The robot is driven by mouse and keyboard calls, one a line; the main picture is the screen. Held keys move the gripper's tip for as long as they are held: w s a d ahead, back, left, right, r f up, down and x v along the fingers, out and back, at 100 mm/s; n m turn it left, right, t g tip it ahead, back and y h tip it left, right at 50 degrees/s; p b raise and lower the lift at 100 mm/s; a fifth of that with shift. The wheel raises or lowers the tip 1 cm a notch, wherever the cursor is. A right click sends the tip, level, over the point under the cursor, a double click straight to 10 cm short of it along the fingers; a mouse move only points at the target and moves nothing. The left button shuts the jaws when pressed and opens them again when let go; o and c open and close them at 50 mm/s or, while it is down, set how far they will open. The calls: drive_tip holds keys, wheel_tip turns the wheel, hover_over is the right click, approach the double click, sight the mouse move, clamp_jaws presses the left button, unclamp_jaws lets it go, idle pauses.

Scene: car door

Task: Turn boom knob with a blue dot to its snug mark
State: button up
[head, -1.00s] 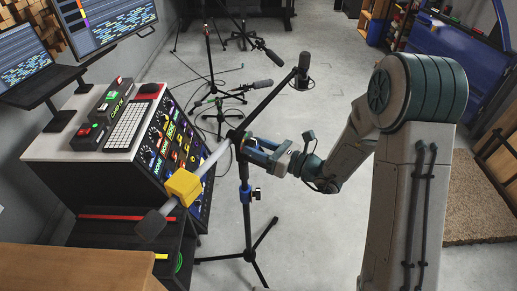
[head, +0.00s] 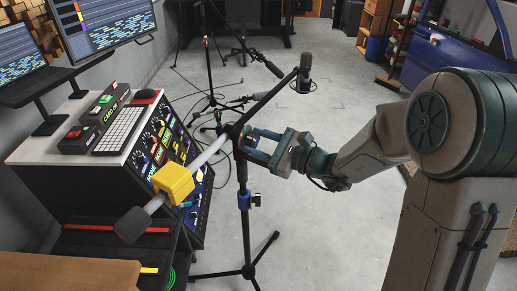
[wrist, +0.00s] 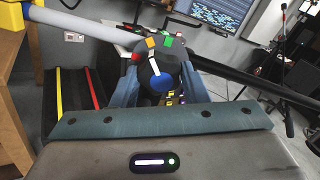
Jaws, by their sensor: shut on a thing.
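The boom knob (wrist: 158,70) is a dark round knob with a blue dot (wrist: 162,83) and a white pointer line, seen in the wrist view. The line runs upward from the dot, leaning slightly left. Orange (wrist: 151,43), green (wrist: 166,41) and red (wrist: 136,57) marks sit around the knob's far rim. My gripper (wrist: 159,82) is shut on the knob, one finger on each side. In the head view my gripper (head: 250,144) reaches the stand's boom joint from the right, and the knob is mostly hidden there.
The stand's pole (head: 245,225) is below. A mixer console (head: 160,140) is close on the left. Open floor lies at right.

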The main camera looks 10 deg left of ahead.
idle(0.3)
drive_tip(key=o, duration=1)
drive_tip(key=shift+c, duration=0.2)
drive_tip(key=shift+d, duration=0.1)
drive_tip(key=v, duration=1.3)
drive_tip(key=shift+s+d, duration=0.2)
drive_tip(key=shift+d, duration=0.1)
